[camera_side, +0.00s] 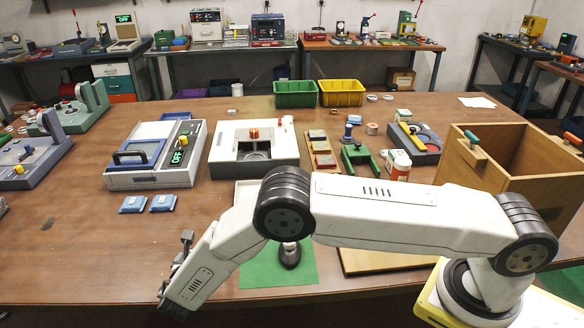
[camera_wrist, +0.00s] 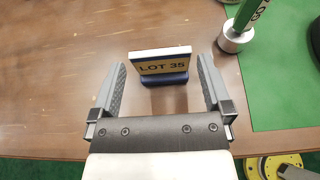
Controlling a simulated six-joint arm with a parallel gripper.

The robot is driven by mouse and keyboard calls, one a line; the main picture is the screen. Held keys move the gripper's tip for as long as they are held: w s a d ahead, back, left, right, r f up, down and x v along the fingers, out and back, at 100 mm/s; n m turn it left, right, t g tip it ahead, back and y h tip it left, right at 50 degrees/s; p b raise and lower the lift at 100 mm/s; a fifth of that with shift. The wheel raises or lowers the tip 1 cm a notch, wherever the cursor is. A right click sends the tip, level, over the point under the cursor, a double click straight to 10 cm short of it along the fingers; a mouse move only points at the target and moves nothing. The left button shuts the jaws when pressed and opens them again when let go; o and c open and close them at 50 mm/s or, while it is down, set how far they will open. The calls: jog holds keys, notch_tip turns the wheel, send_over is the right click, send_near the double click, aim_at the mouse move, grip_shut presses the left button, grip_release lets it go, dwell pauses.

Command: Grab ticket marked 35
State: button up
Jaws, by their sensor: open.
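The ticket marked LOT 35 (camera_wrist: 163,66) is a tan plate with dark lettering and a pale top edge. It stands in a dark blue base on the brown table. My gripper (camera_wrist: 163,62) is open, with one grey finger to the left of the ticket and one to the right in the wrist view. Gaps show on both sides, and nothing is held. I cannot tell how far the fingertips reach along the ticket. In the side view my arm bends down to the front left; the fingertips and the ticket cannot be made out there.
A white-and-blue machine (camera_side: 155,178) and an open wooden box (camera_side: 515,190) stand farther off.

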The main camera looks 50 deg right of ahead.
jog(key=shift+x, duration=2.5)
grip_shut()
jog(key=shift+r, duration=0.2)
jog(key=shift+r, duration=0.9)
jog(key=s+d+r, duration=0.3)
jog(key=s+r, duration=0.7)
jog(key=s, duration=0.3)
jog(key=shift+s+r, duration=0.3)
jog(key=shift+r, duration=0.1)
